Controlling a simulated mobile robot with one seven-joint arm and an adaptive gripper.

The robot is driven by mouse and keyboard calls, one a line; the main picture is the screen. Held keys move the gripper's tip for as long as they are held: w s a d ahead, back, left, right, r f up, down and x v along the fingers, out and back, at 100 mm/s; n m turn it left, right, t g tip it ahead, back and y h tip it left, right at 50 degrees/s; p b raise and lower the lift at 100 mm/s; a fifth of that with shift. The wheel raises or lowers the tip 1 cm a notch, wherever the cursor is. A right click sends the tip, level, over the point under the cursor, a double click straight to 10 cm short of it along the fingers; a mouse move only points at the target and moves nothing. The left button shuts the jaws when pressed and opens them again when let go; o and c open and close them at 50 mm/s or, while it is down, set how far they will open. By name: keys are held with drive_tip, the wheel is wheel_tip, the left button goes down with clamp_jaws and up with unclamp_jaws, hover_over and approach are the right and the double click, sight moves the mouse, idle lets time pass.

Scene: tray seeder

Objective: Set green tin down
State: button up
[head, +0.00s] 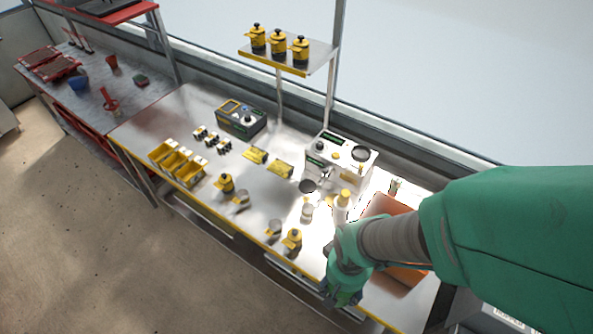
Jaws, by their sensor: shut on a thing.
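My gripper (342,295) is at the near edge of the steel bench, low in the view, with my green-sleeved arm reaching in from the right. Its dark fingers are shut on the green tin, which is mostly hidden by the fingers and my wrist. The tin's outline is hard to tell from the green of my arm. I cannot tell whether the tin touches the bench.
The steel bench (175,115) holds a yellow-topped pot (292,240), a white bottle (342,205), a white machine (340,160) and yellow bins (178,163). The front middle is fairly crowded; the back left is clearer.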

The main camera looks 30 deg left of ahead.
wheel_tip(320, 180, up, 6)
drive_tip(key=shift+a+f, duration=0.1)
drive_tip(key=shift+f, duration=0.1)
drive_tip(key=w+a, duration=0.2)
drive_tip(key=shift+w+a+r+n, duration=0.1)
drive_tip(key=shift+a+r+n, duration=0.05)
drive_tip(key=shift+a+n, duration=0.2)
drive_tip(key=w+a+n+b, duration=0.1)
drive_tip(key=w+a+n, duration=0.1)
drive_tip(key=w+a, duration=0.75)
drive_tip(key=w+a+n+b, duration=0.15)
drive_tip(key=w+a, duration=0.35)
drive_tip(key=a, duration=1)
drive_tip(key=w+a+n+b, duration=0.1)
drive_tip(key=w+a+n, duration=0.1)
drive_tip(key=w+a, duration=0.75)
wheel_tip(320, 180, down, 6)
drive_tip(key=s+a, duration=0.2)
drive_tip(key=shift+s+a+r, duration=0.15)
drive_tip(key=shift+s+r, duration=0.1)
drive_tip(key=shift+s, duration=0.1)
drive_tip(key=shift+f, duration=0.1)
drive_tip(key=shift+f+b, duration=0.3)
drive_tip(key=shift+f, duration=2.7)
